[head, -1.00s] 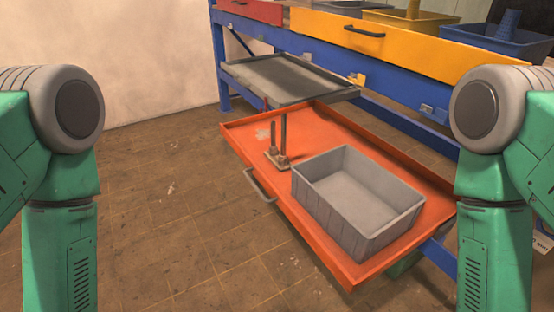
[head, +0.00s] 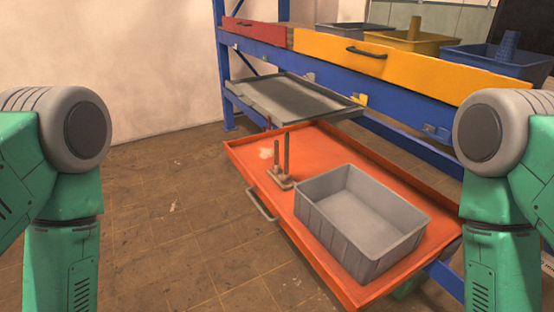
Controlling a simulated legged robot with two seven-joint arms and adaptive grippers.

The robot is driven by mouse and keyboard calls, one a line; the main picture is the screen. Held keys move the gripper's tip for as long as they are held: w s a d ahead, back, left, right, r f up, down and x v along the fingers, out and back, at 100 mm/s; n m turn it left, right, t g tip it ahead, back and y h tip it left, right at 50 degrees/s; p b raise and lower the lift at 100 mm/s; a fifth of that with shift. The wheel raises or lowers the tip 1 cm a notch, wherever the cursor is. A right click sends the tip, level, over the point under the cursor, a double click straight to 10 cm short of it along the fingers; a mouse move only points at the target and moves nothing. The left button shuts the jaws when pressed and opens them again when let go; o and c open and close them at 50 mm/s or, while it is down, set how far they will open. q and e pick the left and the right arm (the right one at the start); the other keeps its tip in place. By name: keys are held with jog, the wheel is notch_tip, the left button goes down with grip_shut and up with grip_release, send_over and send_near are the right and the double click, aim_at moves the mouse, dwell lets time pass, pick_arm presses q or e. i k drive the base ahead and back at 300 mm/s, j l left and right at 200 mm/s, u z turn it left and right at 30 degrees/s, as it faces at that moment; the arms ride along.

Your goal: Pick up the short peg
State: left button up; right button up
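Two upright pegs stand close together on a small light base (head: 281,182) on the orange drawer tray (head: 250,155). The taller dark peg (head: 287,152) is on the right. The short peg (head: 277,163) is just to its left and looks small at this distance; its lower end is hard to make out. Only the upper parts of my two green arms show at the left and right edges. Neither gripper is in view, and nothing touches the pegs.
A grey open bin (head: 362,220) stands on the tray, right of the pegs, and looks empty. A grey shelf tray (head: 290,98) sits behind and above. Red (head: 255,32) and yellow (head: 390,62) drawer fronts line the blue rack (head: 450,152). The floor at left is clear.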

aim_at(276, 164)
jog(key=i+j+z, duration=0.1)
jog(key=z, duration=0.3)
jog(key=i+j+z, duration=0.1)
jog(key=z, duration=0.3)
jog(key=i+j+z, duration=0.25)
jog(key=j, duration=0.55)
jog(key=j+z, duration=0.25)
jog(key=j, duration=0.55)
jog(key=i+j+z, duration=0.25)
jog(key=j, duration=0.6)
jog(key=i+j, duration=0.1)
jog(key=j, duration=0.45)
jog(key=i+j, duration=0.1)
jog(key=j, duration=0.45)
jog(key=i+j, duration=0.1)
jog(key=j, duration=0.4)
